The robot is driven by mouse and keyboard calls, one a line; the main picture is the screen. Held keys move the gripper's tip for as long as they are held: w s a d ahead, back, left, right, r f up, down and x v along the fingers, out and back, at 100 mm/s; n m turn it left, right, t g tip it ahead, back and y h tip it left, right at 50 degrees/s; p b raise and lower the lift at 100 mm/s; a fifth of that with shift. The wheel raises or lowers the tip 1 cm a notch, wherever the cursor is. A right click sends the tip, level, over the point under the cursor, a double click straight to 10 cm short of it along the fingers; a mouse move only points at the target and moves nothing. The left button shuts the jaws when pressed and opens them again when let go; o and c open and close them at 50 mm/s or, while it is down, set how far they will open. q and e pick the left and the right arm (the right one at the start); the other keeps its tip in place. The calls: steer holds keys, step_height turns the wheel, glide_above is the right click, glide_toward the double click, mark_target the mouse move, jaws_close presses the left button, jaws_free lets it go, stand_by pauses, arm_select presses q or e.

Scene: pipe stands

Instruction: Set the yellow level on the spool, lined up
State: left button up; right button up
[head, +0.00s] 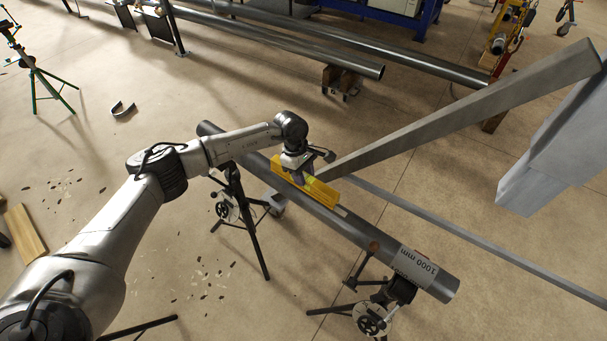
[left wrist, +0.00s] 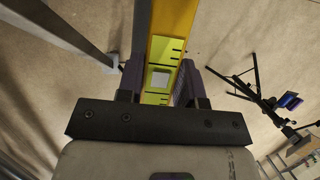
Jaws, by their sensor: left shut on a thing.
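The yellow level (head: 305,183) is in my left gripper (head: 297,172), above the upper middle of the spool. It runs roughly along the spool. The spool is a long grey pipe (head: 355,232) with a white "1000 mm" label (head: 416,265) near its lower right end. In the left wrist view the level (left wrist: 168,45) sits between the two fingers (left wrist: 163,85), with its yellow-green vial window facing the camera. I cannot tell whether the level touches the pipe. My right gripper is not in view.
The spool rests on black tripod stands (head: 240,215) with handwheels. A long grey beam (head: 460,110) slants up to the right close beside the level, and a thin rail (head: 470,235) runs behind the pipe. Long pipes (head: 290,42) lie at the back.

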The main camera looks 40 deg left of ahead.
arm_select(q)
steer(key=shift+f, duration=0.15)
stand_by(0.3)
steer(key=shift+f+b, duration=0.2)
steer(key=shift+b, duration=0.15)
stand_by(0.3)
steer(key=o, duration=0.4)
steer(key=o, duration=0.3)
steer(key=shift+o, duration=0.4)
